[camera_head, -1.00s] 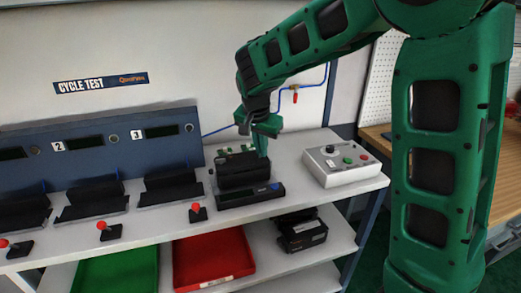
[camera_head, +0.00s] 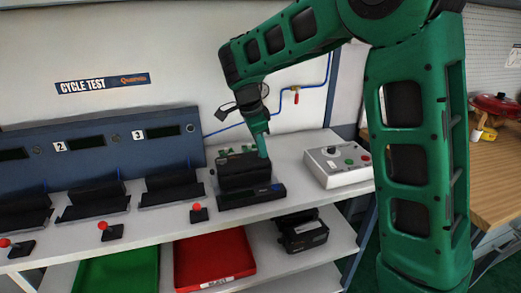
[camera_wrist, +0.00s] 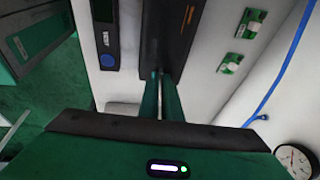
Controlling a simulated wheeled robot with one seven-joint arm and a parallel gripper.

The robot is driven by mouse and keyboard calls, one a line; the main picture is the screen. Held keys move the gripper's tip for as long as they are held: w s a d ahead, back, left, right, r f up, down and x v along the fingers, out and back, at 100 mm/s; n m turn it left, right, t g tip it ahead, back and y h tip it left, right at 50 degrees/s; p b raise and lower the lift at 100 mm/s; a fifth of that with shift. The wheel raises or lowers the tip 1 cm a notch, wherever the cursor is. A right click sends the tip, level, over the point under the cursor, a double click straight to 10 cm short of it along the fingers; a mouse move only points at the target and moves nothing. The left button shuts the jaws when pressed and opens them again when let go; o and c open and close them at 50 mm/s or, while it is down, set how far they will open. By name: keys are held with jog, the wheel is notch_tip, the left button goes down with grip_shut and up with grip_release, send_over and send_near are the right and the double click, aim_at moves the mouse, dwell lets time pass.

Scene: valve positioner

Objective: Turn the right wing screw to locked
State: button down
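The black positioner unit (camera_head: 238,172) sits on the white bench behind a dark display base (camera_head: 250,196). My gripper (camera_head: 264,152) points down at the unit's right end.
A grey control box (camera_head: 338,166) with coloured buttons stands right of the unit. Red-knobbed levers (camera_head: 198,212) line the bench front. Black cradles (camera_head: 172,187) stand to the left. A blue hose (camera_head: 308,86) runs along the wall. Red (camera_head: 214,258) and green trays lie below.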

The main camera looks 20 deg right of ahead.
jog(key=shift+w+a+r, duration=0.15)
jog(key=shift+a, duration=0.05)
dwell(0.4)
jog(key=c, duration=2)
grip_release()
jog(key=shift+d, duration=0.1)
jog(key=v, duration=1)
jog(key=shift+r, duration=0.25)
jog(key=s+d+f+n+g, duration=0.15)
jog(key=s+d+n, duration=0.35)
jog(key=s+d, duration=1.1)
jog(key=s+d+f+n+y, duration=0.1)
jog(key=s+f+n, duration=0.1)
jog(key=s, duration=0.5)
jog(key=s+d+f+n+y, duration=0.1)
jog(key=s+d+f+n, duration=0.1)
jog(key=s+f, duration=0.2)
jog(key=s+d+f+n+y, duration=0.1)
jog(key=s+d+f+n, duration=0.1)
jog(key=s, duration=0.8)
jog(key=shift+d+f+n, duration=0.2)
jog(key=shift+f+n, duration=0.1)
jog(key=shift+f, duration=0.55)
